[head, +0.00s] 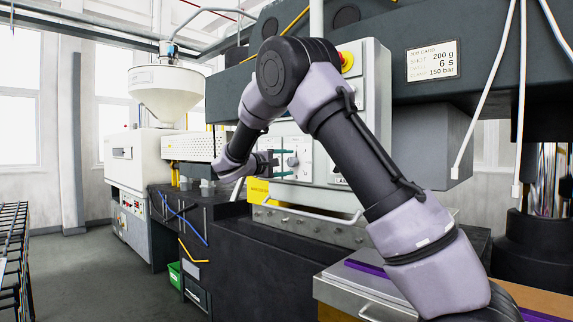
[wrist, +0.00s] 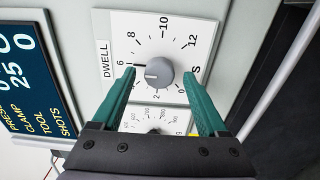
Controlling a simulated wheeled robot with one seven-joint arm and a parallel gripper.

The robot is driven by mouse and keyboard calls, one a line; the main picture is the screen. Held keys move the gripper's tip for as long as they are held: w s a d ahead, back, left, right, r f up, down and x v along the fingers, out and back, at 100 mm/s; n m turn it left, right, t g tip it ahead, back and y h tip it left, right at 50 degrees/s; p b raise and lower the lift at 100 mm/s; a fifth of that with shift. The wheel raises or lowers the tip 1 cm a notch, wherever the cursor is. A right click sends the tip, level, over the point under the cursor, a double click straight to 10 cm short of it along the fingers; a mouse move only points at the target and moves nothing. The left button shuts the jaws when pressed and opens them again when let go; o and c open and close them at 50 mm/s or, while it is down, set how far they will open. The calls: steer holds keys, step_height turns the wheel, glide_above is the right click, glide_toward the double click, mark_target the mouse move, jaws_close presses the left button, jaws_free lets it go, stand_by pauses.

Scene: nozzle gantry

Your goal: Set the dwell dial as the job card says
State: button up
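The dwell dial (wrist: 158,72) is a round grey knob on a white plate labelled DWELL, with numbers from 0 to 12 around it. In the head view my gripper (head: 284,165) is at the white dial plate (head: 303,151) on the control panel. The job card (head: 432,61) reads 200 g, 6 s and 150 bar.
A second dial (wrist: 155,117) sits just below, partly hidden by my gripper. A dark screen (wrist: 35,75) is at the left of the wrist view. A red emergency button (head: 346,61) is on top of the panel. A rail (head: 310,216) runs below the panel.

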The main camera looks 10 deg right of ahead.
steer(key=v, duration=1)
steer(key=shift+s+a, duration=0.2)
steer(key=shift+a, duration=0.1)
